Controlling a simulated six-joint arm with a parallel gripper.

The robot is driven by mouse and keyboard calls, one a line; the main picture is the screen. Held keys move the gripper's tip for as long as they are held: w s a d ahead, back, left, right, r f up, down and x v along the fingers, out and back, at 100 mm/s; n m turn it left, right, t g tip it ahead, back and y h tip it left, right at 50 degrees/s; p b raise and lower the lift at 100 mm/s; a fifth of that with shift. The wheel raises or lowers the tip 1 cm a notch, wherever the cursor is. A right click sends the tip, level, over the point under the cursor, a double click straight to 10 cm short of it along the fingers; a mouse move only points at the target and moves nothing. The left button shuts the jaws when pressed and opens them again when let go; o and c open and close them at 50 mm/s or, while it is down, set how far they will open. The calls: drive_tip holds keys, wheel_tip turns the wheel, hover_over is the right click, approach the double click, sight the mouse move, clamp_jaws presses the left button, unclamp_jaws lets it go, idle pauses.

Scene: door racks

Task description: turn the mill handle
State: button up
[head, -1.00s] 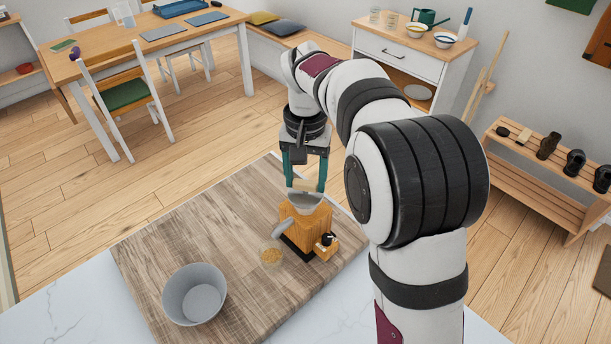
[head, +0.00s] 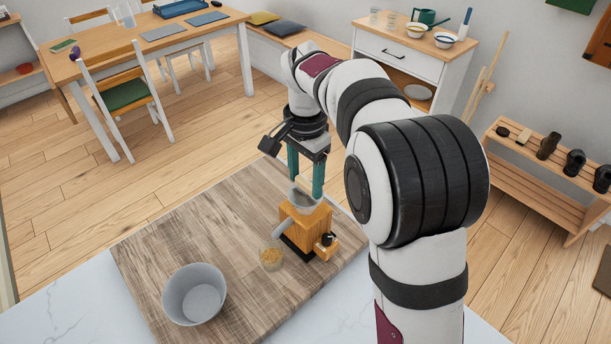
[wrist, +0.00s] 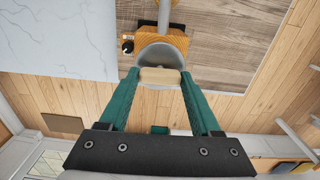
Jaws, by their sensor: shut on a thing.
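The mill (head: 304,222) is a wooden box with a grey hopper on top, upright on the wooden board. A grey tube sticks out of its side and a black knob (head: 327,239) sits low on another side. My gripper (head: 305,190) points down above the hopper. In the wrist view, its teal fingers (wrist: 160,77) are shut on a pale wooden grip (wrist: 160,76), which appears to be the mill handle's knob, in front of the hopper (wrist: 158,55). The rest of the handle is hidden.
The mill stands on a wooden board (head: 225,222) on a white marble top. A grey bowl (head: 178,296) stands at the board's front left. The board's left and back are clear.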

sight(306, 181)
idle(0.4)
drive_tip(key=o, duration=1.4)
drive_tip(key=shift+r, duration=0.1)
wheel_tip(306, 181, up, 16)
drive_tip(key=shift+f, duration=0.15)
